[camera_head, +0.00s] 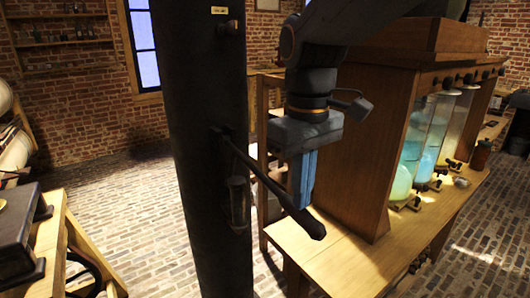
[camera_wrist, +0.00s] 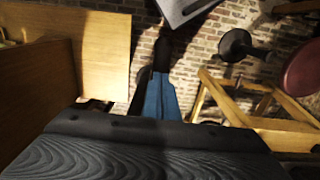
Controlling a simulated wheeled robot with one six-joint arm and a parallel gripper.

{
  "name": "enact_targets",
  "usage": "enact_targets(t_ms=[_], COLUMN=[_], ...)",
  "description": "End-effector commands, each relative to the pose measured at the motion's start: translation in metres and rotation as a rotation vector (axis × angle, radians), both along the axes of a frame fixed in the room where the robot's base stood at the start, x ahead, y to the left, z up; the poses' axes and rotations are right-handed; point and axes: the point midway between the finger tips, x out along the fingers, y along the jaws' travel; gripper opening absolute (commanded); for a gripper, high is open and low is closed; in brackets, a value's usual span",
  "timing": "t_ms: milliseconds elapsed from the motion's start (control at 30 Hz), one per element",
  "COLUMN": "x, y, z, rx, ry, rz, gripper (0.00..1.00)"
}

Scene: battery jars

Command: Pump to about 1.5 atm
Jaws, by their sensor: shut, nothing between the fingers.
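A dark upright column (camera_head: 207,160) stands left of centre in the head view. A long dark lever (camera_head: 265,178) sticks out from it, sloping down to the right to a thick grip end (camera_head: 313,229). My gripper (camera_head: 302,203) points down with its blue fingers shut and empty, just above the lever near its grip end. I cannot tell whether the fingers touch the lever. The wrist view shows the blue fingers (camera_wrist: 158,92) together, with a dark shape beyond them that I cannot identify surely. No readable pressure gauge shows.
A wooden bench (camera_head: 340,260) bears a wooden cabinet with tall glass jars (camera_head: 413,135) of coloured liquid at right. A small brown bottle (camera_head: 481,154) stands beside them. Another wooden table (camera_head: 50,240) with a dark box (camera_head: 18,232) is at left. Brick floor lies between.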

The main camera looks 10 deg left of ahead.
Motion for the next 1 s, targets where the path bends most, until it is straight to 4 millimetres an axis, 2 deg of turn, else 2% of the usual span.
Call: enact_targets(t_ms=[33, 267, 1000], x=[0.0, -0.001, -0.001], y=[-0.001, -0.001, 0.0], z=[-0.011, 0.004, 0.105], rx=[-0.002, -0.002, -0.002], ry=[0.003, 0.001, 0.001], rz=[0.0, 0.0, 0.0], gripper=[0.0, 0.0, 0.0])
